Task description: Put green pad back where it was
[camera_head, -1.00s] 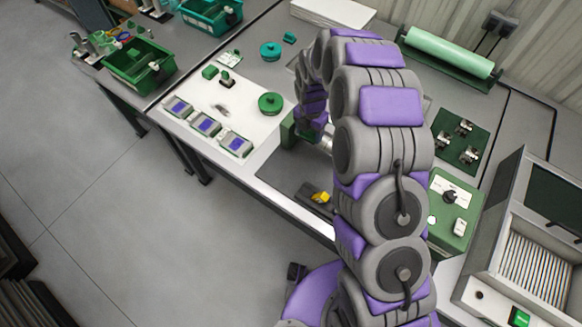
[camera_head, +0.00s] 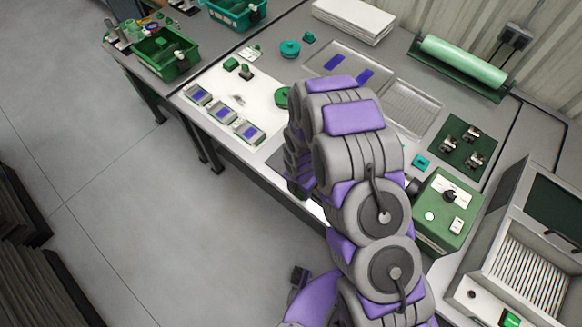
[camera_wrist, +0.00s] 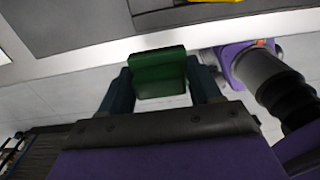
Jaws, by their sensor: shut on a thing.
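The green pad (camera_wrist: 160,74) is a dark green block in the wrist view. My gripper (camera_wrist: 162,88) is shut on it, with one dark finger at each side. The pad is held over the pale floor, just off the bench's front edge (camera_wrist: 75,62). In the head view my arm covers most of the gripper and pad. A dark grey mat (camera_wrist: 70,22) lies on the bench beyond the pad.
A yellow thing (camera_wrist: 210,1) lies on the grey mat. The white mat (camera_head: 222,88) holds several grey-and-blue blocks and small green parts. A green box with a knob (camera_head: 447,215) stands right of my arm. The floor (camera_head: 130,200) is clear.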

